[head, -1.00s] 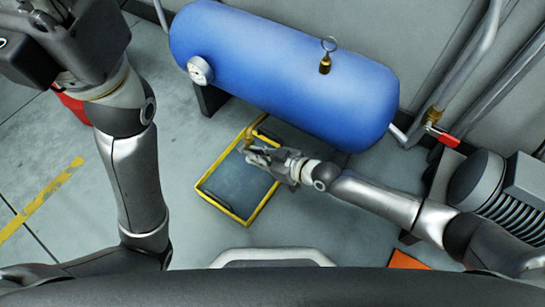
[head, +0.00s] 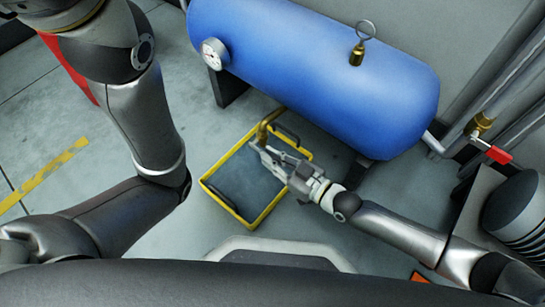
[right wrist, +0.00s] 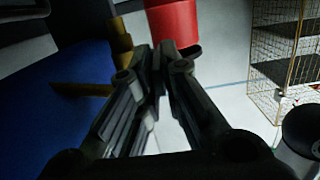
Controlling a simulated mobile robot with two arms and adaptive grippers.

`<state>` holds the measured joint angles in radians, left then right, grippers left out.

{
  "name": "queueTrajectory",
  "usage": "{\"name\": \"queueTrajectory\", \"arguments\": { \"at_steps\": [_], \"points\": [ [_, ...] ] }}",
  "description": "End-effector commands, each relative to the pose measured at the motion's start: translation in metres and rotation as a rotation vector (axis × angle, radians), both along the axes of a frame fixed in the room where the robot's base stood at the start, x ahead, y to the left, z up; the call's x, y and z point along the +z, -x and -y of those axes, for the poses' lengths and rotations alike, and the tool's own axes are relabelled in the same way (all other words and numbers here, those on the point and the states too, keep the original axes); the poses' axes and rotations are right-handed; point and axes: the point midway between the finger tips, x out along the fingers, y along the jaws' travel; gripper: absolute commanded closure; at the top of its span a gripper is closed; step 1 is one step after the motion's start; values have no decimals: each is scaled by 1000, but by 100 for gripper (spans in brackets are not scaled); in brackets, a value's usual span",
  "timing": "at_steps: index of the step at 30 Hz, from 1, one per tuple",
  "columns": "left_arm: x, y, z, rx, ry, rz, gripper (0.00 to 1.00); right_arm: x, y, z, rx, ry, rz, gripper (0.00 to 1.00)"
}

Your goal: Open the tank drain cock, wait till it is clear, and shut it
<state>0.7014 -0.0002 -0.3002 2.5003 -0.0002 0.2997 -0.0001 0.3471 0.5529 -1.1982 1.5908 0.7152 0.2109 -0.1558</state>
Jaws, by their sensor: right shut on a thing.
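The blue tank (head: 315,72) lies across the top of the head view. Its brass drain cock (head: 263,130) hangs under the near side, above a yellow-rimmed tray (head: 222,203) on the floor. My right gripper (head: 257,147) is at the cock's lower end, shut on its handle; the fingers hide the handle, so I cannot tell how far it is turned. In the right wrist view the brass cock (right wrist: 121,42) shows beside the fingers (right wrist: 161,50). No water stream shows. The tray's dark inside looks even. My left gripper is out of view.
A gauge (head: 214,53) and a brass ring-pull valve (head: 357,53) sit on the tank. A red-handled pipe valve (head: 498,155) and a finned machine (head: 515,210) stand at right. A red bin (right wrist: 172,24) and wire shelving (right wrist: 287,45) show in the wrist view.

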Motion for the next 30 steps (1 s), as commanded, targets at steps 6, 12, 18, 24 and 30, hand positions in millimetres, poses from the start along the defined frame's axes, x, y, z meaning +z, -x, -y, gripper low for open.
{"name": "queueTrajectory", "arguments": {
  "at_steps": [6, 12, 18, 24, 30],
  "points": [
    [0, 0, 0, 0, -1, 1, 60, 0, 0, 0, 0, 0, 0, 100],
    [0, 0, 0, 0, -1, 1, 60, -1, 0, 0, 0, 0, 0, 77],
    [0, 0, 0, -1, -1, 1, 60, 0, 0, 0, 0, 0, 0, 71],
    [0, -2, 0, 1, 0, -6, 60, 0, 1, 2, 0, 1, -1, 71],
    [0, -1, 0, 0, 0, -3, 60, 1, 13, 20, -1, 4, -1, 71]
  ]
}}
